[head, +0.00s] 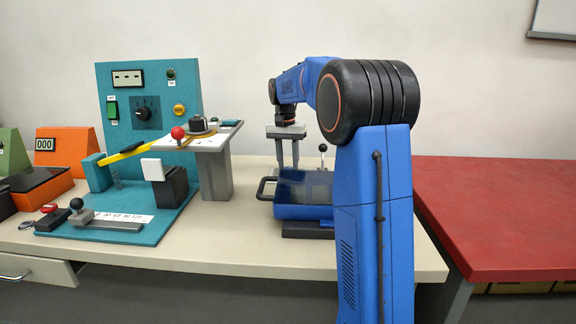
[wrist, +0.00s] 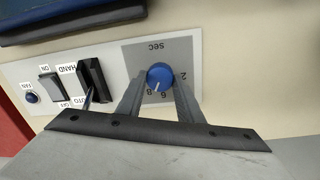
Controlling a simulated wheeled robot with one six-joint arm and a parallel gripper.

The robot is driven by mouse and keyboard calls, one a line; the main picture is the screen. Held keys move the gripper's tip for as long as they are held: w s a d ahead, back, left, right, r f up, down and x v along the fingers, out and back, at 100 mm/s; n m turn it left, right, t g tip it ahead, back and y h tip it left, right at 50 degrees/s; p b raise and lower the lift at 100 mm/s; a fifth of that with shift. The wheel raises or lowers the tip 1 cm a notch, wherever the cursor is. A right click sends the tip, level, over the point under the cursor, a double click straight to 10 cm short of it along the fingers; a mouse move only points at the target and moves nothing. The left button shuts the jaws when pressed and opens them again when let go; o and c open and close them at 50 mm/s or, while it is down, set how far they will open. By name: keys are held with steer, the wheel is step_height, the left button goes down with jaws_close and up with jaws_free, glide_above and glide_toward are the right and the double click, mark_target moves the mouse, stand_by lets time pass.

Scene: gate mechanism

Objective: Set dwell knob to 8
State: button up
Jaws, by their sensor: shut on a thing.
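The dwell knob (wrist: 160,74) is a small blue round knob on a grey plate marked "sec" in the wrist view. Its white pointer line points down and slightly left in the picture, toward the 6 and 8 marks; it looks nearer the 8, but I cannot tell exactly. My gripper (wrist: 160,84) has one finger on each side of the knob and is shut on it. The fingers hide part of the scale. In the head view my gripper (head: 288,160) reaches down behind the blue machine (head: 300,211); the knob is hidden there.
A black HAND switch (wrist: 92,80) stands close to my left finger in the wrist view, with an ON/OFF switch (wrist: 51,86) and a FAN lamp (wrist: 32,97) beyond.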

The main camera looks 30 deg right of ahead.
steer(key=shift+m, duration=1)
steer(key=o, duration=1.1)
steer(key=shift+c, duration=0.2)
step_height(320, 180, up, 17)
steer(key=shift+w+a+r, duration=0.2)
steer(key=shift+w, duration=0.25)
steer(key=shift+s, duration=0.1)
